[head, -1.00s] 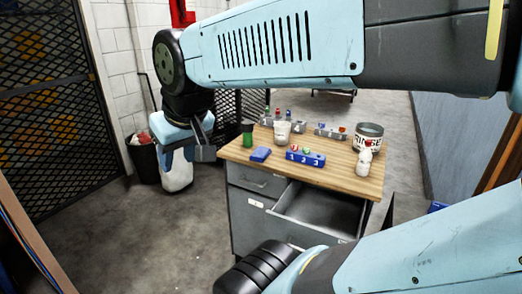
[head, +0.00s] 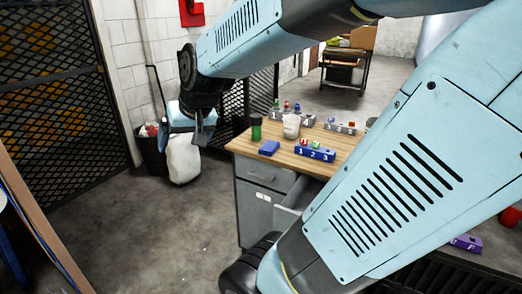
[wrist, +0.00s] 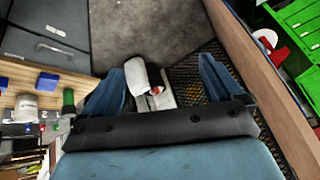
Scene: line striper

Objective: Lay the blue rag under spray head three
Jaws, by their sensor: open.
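The blue rag (head: 269,147) looks like a small folded pad. It lies near the left front edge of the wooden bench top (head: 350,139) in the head view, and it also shows in the wrist view (wrist: 47,82). Beside it is a blue block (head: 315,155) marked 1 2 3, with red and green pieces on top. I cannot tell which thing is spray head three. My gripper (head: 203,133) is open and empty, left of the bench and apart from the rag. Its two spread fingers show in the wrist view (wrist: 160,85).
A green cup (head: 256,127) and a white tub (head: 291,126) stand behind the rag. Grey racks (head: 341,127) are farther back. A dark bin (head: 154,150) and white sack (head: 183,158) stand by the wall. My arm hides the bench's right side.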

